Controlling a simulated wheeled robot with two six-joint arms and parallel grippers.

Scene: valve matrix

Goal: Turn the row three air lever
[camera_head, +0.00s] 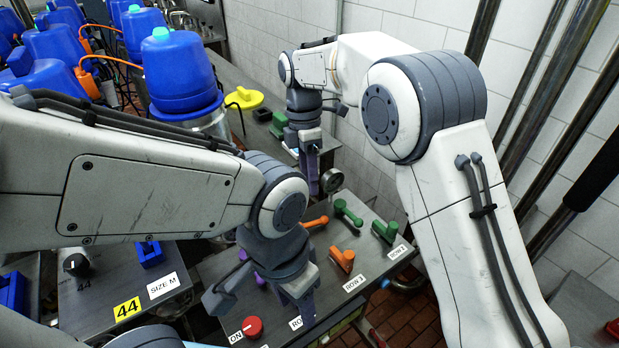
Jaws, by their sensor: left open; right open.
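The valve panel (325,285) lies below my arms with rows of coloured levers. Purple levers (259,278) show partly behind my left gripper (260,307), beside a row label starting "RO" (296,323) that is partly covered. My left gripper is open over this part of the panel, its fingers spread; I cannot tell whether it touches a lever. Orange levers (342,258) stand by the ROW 2 label (355,282), green levers (386,231) by the ROW 1 label (397,252). My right gripper (313,170) is open above the panel's far end, near a round gauge (331,181).
A red knob (252,327) sits by the ON label at the near edge. Several blue-topped containers (182,68) stand at upper left. A yellow round handle (244,97) lies behind. The SIZE M panel (95,290) is left; a tiled wall and pipes are right.

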